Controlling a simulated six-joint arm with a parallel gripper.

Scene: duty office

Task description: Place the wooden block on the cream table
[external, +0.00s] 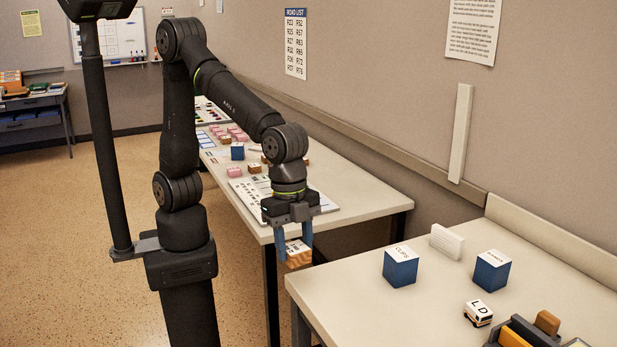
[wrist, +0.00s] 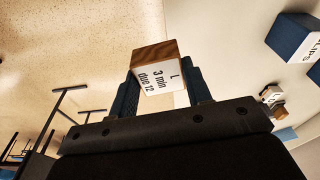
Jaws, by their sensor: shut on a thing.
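The wooden block (external: 297,259) has a white top label; in the wrist view the block (wrist: 155,54) shows brown wood and printed text including "3 min" and "due 12". My gripper (external: 293,243) is shut on it, with one blue finger on each side, and points down. The cream table (external: 350,287) stands at the right in the external view. The block is held in the air near that table's left corner, by the gap between the two tables. In the wrist view the table top (wrist: 222,50) lies right of the block and speckled floor lies left.
A second table (external: 350,197) behind holds pink blocks and sheets.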

